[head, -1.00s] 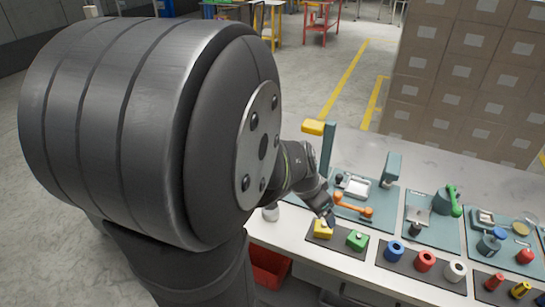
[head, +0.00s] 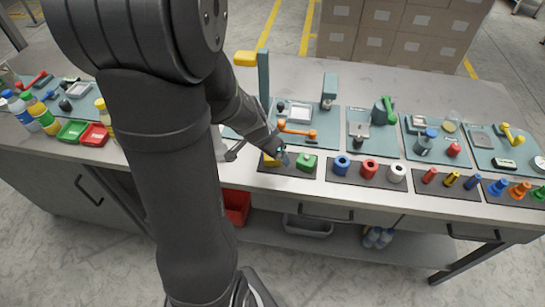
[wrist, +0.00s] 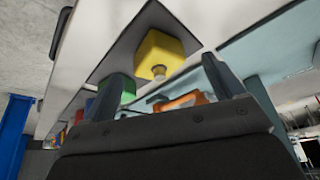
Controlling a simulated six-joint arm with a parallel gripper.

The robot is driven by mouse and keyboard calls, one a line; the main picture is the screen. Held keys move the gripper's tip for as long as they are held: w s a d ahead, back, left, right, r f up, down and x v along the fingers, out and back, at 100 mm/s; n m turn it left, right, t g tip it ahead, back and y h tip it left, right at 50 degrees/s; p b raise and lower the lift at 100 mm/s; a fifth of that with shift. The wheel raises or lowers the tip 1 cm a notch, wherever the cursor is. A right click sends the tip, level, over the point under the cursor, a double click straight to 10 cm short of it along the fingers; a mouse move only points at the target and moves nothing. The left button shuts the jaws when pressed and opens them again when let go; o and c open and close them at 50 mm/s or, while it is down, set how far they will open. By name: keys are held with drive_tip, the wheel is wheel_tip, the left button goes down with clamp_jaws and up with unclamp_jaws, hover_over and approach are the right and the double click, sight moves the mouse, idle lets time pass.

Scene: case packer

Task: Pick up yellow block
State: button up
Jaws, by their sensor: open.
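The yellow block (head: 270,161) sits on a dark mat near the front of the bench, partly hidden by my gripper (head: 282,156) in the head view. In the wrist view the yellow block (wrist: 160,52) shows a small pale knob and lies beyond my fingertips, roughly between them across the picture. My gripper (wrist: 166,80) is open, with its two fingers apart and nothing between them. Whether a finger touches the block cannot be told. The green block (head: 307,161) stands just right of the yellow one; the left finger partly hides it in the wrist view (wrist: 127,92).
An orange handle (head: 297,131) lies behind the blocks on a teal mat, near a teal post (head: 263,78). Blue, red and white rings (head: 369,169) stand to the right. A red bin (head: 236,205) is below the bench edge. The bench's back strip is clear.

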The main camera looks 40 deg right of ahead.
drive_tip(key=shift+c, duration=0.3)
drive_tip(key=c, duration=1)
drive_tip(key=shift+c, duration=0.2)
drive_tip(key=shift+r, duration=0.15)
